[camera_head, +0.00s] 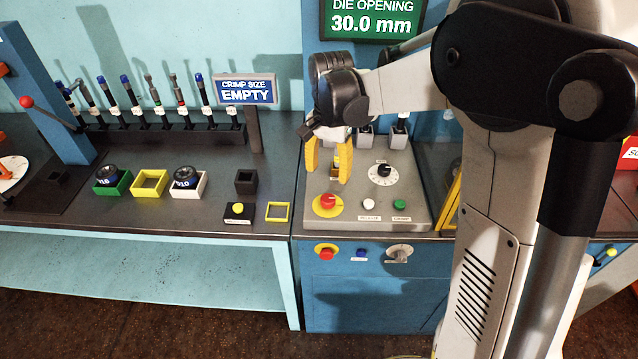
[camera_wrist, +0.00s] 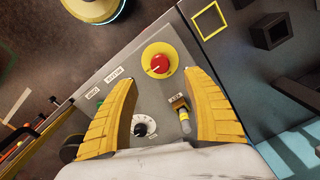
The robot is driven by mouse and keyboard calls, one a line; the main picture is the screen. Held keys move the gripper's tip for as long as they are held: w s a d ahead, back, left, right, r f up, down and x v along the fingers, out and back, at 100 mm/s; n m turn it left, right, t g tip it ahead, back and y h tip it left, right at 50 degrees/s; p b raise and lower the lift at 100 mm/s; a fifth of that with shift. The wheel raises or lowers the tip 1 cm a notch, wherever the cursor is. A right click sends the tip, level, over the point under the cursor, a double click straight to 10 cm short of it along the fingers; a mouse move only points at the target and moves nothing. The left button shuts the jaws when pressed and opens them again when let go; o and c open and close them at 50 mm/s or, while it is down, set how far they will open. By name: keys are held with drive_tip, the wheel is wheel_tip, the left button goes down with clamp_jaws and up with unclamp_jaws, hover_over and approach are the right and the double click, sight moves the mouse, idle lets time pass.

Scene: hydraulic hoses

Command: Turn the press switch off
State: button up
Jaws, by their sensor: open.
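A small lever switch with a yellow end (camera_wrist: 183,116) sits on a brass-coloured plate, mostly hidden behind my fingers in the head view. Which of these is the press switch I cannot read. My gripper (camera_head: 328,172) is open and empty, its yellow fingers pointing down over the panel. In the wrist view my gripper (camera_wrist: 158,80) has its fingertips either side of the area just below the red knob.
A black dial (camera_head: 384,172), a white button (camera_head: 369,204) and a green button (camera_head: 399,204) share the panel. A green display (camera_head: 370,18) reads 30.0 mm. To the left are coloured trays (camera_head: 149,184), a yellow-button box (camera_head: 238,212) and a "CRIMP SIZE EMPTY" sign (camera_head: 246,90).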

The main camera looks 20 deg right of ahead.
sight(327, 199)
wheel_tip(327, 199, down, 11)
drive_tip(key=b, duration=0.3)
drive_tip(key=shift+r, duration=0.2)
drive_tip(key=shift+c, duration=0.2)
drive_tip(key=c, duration=1.1)
